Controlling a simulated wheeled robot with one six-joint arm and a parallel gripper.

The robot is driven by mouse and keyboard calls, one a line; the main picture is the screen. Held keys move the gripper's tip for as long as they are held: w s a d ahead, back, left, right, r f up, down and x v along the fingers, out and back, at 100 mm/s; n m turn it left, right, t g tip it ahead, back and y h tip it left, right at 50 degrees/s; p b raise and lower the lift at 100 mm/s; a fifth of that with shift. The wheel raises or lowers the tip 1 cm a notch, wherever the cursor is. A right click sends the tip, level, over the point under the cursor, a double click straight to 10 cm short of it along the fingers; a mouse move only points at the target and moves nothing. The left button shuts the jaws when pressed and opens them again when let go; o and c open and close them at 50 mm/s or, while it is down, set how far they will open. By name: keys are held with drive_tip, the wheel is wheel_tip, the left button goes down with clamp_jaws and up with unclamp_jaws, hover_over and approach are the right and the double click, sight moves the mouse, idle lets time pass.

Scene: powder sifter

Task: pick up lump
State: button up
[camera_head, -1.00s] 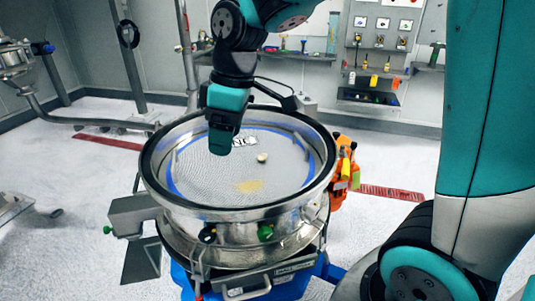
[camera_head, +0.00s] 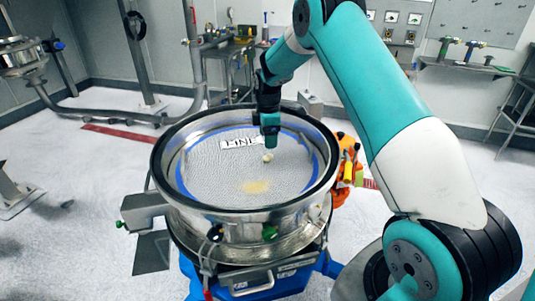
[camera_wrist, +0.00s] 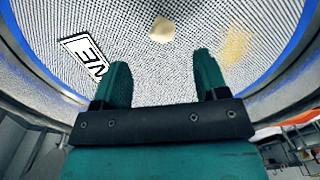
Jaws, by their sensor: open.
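A small pale lump (camera_head: 268,157) lies on the mesh screen (camera_head: 210,175) inside the round steel sifter (camera_head: 325,190). It also shows in the wrist view (camera_wrist: 162,30), beyond my fingertips and roughly in line with the gap between them. My gripper (camera_head: 270,145) points down into the sifter, close to the lump in the head view. In the wrist view its two teal fingers (camera_wrist: 160,75) are apart with nothing between them. Whether the fingertips touch the mesh cannot be told.
A yellowish powder patch (camera_head: 256,186) lies on the mesh near the lump. A white label with black letters (camera_head: 241,142) lies on the mesh. The sifter's raised rim surrounds the screen. An orange item (camera_head: 347,165) hangs at the sifter's right side.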

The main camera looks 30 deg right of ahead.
sight(268, 155)
drive_tip(key=shift+a+f+p, duration=0.1)
drive_tip(key=shift+f+p, duration=1.9)
drive_tip(key=shift+f, duration=1.8)
drive_tip(key=c, duration=1)
